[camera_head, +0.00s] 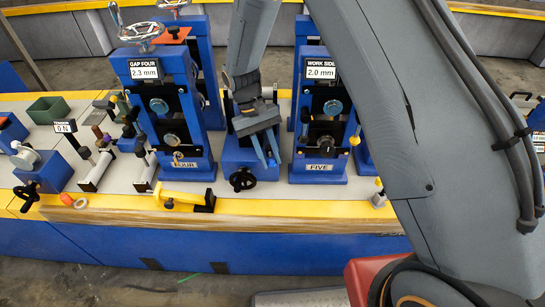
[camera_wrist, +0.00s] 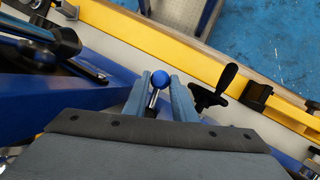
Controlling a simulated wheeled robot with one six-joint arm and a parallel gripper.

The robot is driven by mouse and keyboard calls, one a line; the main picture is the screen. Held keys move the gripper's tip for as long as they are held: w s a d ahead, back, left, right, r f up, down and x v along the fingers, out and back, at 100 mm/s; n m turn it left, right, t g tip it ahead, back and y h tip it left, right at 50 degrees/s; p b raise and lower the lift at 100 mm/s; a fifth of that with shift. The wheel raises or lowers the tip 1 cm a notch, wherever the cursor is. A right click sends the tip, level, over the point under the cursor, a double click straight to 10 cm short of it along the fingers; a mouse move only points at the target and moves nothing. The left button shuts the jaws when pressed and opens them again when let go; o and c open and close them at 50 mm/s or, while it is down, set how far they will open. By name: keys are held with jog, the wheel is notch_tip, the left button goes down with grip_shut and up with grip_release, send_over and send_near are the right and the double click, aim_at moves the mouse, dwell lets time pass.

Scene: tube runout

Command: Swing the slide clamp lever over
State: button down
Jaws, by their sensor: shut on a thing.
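The slide clamp lever shows in the wrist view as a short metal rod with a blue ball knob (camera_wrist: 159,78). It stands between the two fingers of my gripper (camera_wrist: 159,88), which is shut on it. In the head view my gripper (camera_head: 270,163) points down at a blue slide block (camera_head: 232,158) between the stands marked FOUR and FIVE. The lever cannot be made out there, as the gripper covers it. A black handwheel (camera_head: 242,180) is on the block's front; its crank handle (camera_wrist: 228,78) shows right of the fingers in the wrist view.
Blue stand FOUR (camera_head: 190,172) is close on the left and stand FIVE (camera_head: 318,171) close on the right. Small fittings and a green bin (camera_head: 48,109) are at the left.

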jog(key=shift+a+m+y, duration=0.3)
jog(key=shift+a+m, duration=0.1)
jog(key=shift+m, duration=0.5)
jog(key=shift+g, duration=0.3)
jog(key=c, duration=1.5)
grip_release()
jog(key=shift+o, duration=0.2)
jog(key=shift+r, duration=0.1)
notch_tip(320, 180, up, 10)
jog(key=b, duration=0.3)
jog(key=shift+a, duration=0.1)
